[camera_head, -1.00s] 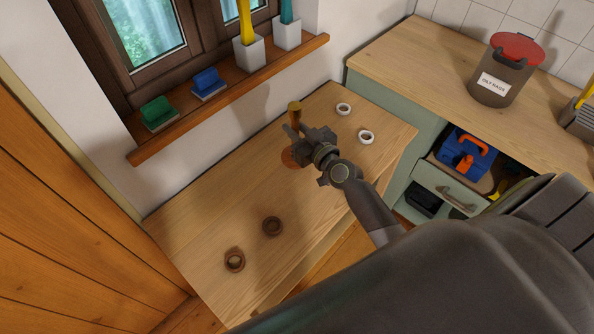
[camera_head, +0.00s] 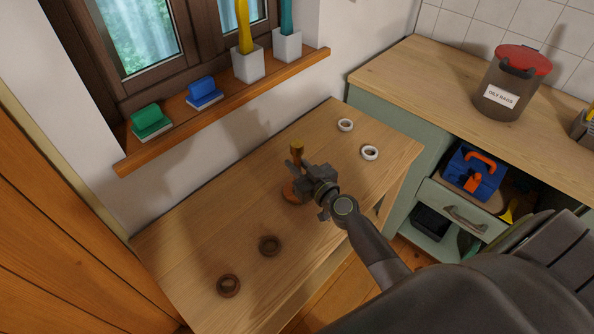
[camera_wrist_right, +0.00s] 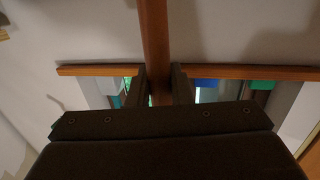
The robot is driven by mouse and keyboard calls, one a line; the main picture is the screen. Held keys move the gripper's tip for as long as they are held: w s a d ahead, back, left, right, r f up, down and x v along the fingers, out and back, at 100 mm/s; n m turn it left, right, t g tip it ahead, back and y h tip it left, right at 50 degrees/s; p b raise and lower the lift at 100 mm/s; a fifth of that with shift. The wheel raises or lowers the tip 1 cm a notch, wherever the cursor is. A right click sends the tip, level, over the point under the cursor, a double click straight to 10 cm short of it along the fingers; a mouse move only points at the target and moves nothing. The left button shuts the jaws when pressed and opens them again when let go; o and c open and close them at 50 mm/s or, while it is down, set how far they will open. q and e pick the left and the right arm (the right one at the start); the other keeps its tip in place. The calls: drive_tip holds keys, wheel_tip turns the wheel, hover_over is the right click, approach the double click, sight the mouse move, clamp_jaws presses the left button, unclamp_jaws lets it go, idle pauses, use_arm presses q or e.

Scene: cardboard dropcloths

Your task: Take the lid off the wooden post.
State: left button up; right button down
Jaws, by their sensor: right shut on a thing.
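The brown wooden post (camera_head: 299,159) has a golden-yellow top (camera_head: 297,146) and an orange-brown round piece (camera_head: 290,192) at its foot, over the wooden table. I cannot tell which part is the lid. My right gripper (camera_head: 297,170) is shut on the post, below its top. In the right wrist view the post (camera_wrist_right: 154,45) runs from the upper edge down between the two fingers (camera_wrist_right: 159,88). The gripper hides part of the post and of the round piece. My left gripper is in neither view.
Two brown rings (camera_head: 270,246) (camera_head: 228,285) lie on the table (camera_head: 200,235) at front left, and two white rings (camera_head: 345,125) (camera_head: 369,153) at back right. A windowsill (camera_head: 225,110) holds blocks and cups. A red-lidded bin (camera_head: 500,85) stands on the right counter.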

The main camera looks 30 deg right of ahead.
drive_tip(key=shift+f, duration=0.1)
drive_tip(key=shift+f, duration=0.15)
drive_tip(key=c, duration=1.3)
unclamp_jaws()
